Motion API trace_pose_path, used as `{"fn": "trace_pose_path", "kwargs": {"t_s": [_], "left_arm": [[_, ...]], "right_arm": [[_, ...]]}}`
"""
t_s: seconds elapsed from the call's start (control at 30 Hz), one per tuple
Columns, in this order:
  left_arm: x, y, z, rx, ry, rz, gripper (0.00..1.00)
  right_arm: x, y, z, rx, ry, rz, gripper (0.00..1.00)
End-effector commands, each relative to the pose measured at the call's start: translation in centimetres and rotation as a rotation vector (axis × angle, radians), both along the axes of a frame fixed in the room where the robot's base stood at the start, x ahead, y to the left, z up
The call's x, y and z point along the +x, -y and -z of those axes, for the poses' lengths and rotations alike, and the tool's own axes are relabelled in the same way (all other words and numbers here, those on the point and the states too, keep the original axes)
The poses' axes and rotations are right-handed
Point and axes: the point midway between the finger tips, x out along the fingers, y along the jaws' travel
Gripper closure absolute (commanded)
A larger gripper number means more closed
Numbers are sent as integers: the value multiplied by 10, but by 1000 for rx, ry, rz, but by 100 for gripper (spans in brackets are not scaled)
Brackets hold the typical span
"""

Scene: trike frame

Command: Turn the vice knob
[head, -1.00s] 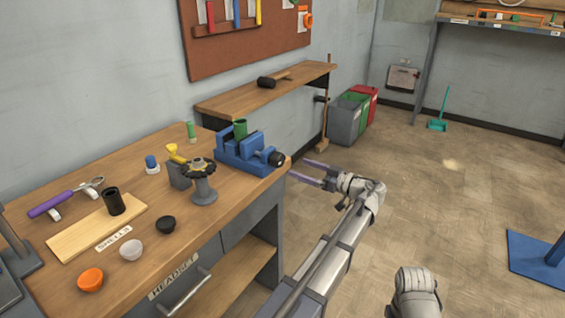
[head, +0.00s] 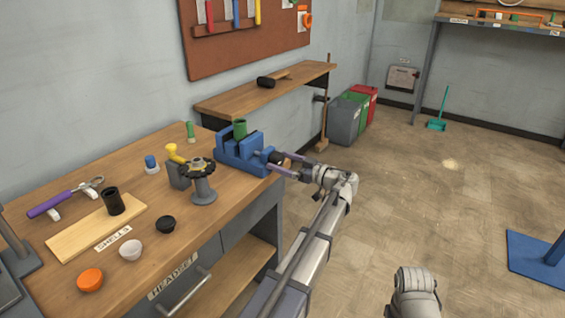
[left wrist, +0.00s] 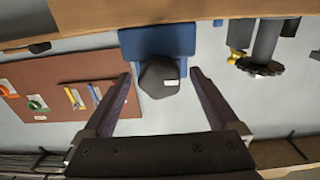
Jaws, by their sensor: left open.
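The blue vice (head: 238,150) stands at the right end of the workbench with a green cylinder (head: 240,128) upright in its jaws. Its dark knob (head: 276,158) faces the room; in the left wrist view the knob (left wrist: 159,77) sits in front of the blue vice body (left wrist: 160,41). My left gripper (head: 266,164) is at the knob. Its two purple fingers (left wrist: 162,88) stand apart on either side of the knob, with a visible gap on each side. My right gripper is not clearly seen.
The workbench (head: 120,160) holds a grey stand with a black toothed ring (head: 202,180), a yellow-topped piece (head: 175,153), and several cups and shells. A wall shelf (head: 265,88) with a mallet is behind. The floor (head: 430,190) at right is mostly open.

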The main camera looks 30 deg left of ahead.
Motion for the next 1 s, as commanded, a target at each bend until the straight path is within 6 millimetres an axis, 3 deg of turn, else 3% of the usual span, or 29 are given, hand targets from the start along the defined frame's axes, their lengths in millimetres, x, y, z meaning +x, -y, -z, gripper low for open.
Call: {"fn": "trace_pose_path", "kwargs": {"t_s": [0.2, 0.9, 1.0], "left_arm": [[0, 0, 0, 0, 0, 0, 7], [0, 0, 0, 0, 0, 0, 86], [0, 0, 0, 0, -1, 0, 91]], "right_arm": [[0, 0, 0, 0, 0, 0, 50], [0, 0, 0, 0, 0, 0, 50], [0, 0, 0, 0, 0, 0, 50]]}}
